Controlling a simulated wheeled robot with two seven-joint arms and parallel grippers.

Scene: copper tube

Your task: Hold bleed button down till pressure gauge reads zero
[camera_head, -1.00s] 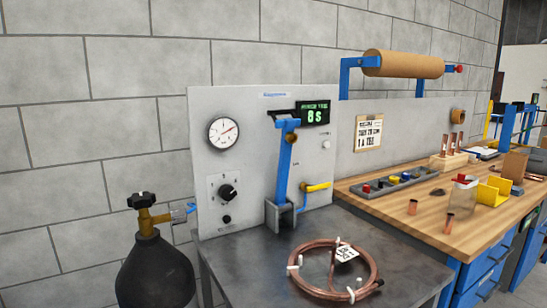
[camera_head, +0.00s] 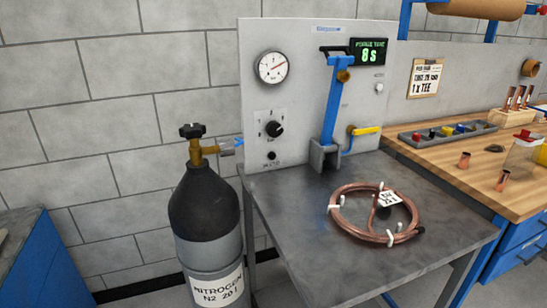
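The round white pressure gauge (camera_head: 271,67) is at the upper left of the grey upright panel (camera_head: 300,90). Its needle seems to point to the upper right, but the numbers are too small to read. Below it is a black knob (camera_head: 273,129) on a white plate. Under the knob is a small black round button (camera_head: 272,155) with a small label I cannot read; it looks like the bleed button. Nothing touches it. Neither of my grippers is in view.
A nitrogen cylinder (camera_head: 205,215) stands left of the metal table (camera_head: 285,215). A copper coil (camera_head: 345,225) lies on the table.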

